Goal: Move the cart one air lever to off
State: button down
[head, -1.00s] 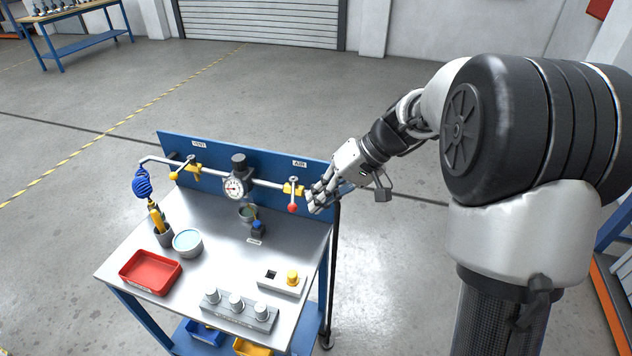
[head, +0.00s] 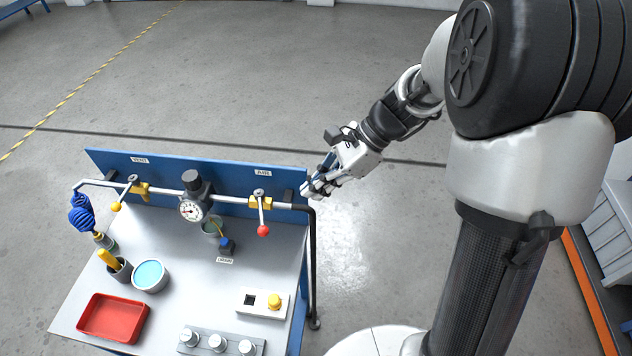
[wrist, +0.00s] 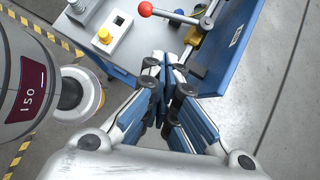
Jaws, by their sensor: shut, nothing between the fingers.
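The air lever (head: 262,215) is a thin metal handle with a red ball end, on a yellow valve under the AIR label (head: 263,173) at the right of the cart's blue back panel. It points out from the panel, across the pipe. In the wrist view the red ball (wrist: 145,9) is at the top, with the handle running right to the valve. My gripper (head: 307,192) is at the panel's right end, to the right of the lever and apart from it. Its fingers (wrist: 168,65) are shut and empty, close to the pipe's end.
The vent lever (head: 122,197) with a yellow ball is at the panel's left. A gauge (head: 190,209) sits between the valves. A red tray (head: 112,318), a blue-filled bowl (head: 150,275) and a button box (head: 262,303) stand on the cart top.

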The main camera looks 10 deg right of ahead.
aim_at(261, 212)
jog(key=a+f+b, duration=0.3)
jog(key=a+f, duration=0.2)
jog(key=a, duration=0.3)
jog(key=shift+w+f, duration=0.15)
jog(key=shift+f, duration=0.25)
jog(key=a+m, duration=0.1)
jog(key=s+a+m+t, duration=0.1)
jog(key=shift+m+t, duration=0.3)
jog(key=shift+a, duration=0.2)
dwell(0.8)
jog(key=shift+p, duration=0.3)
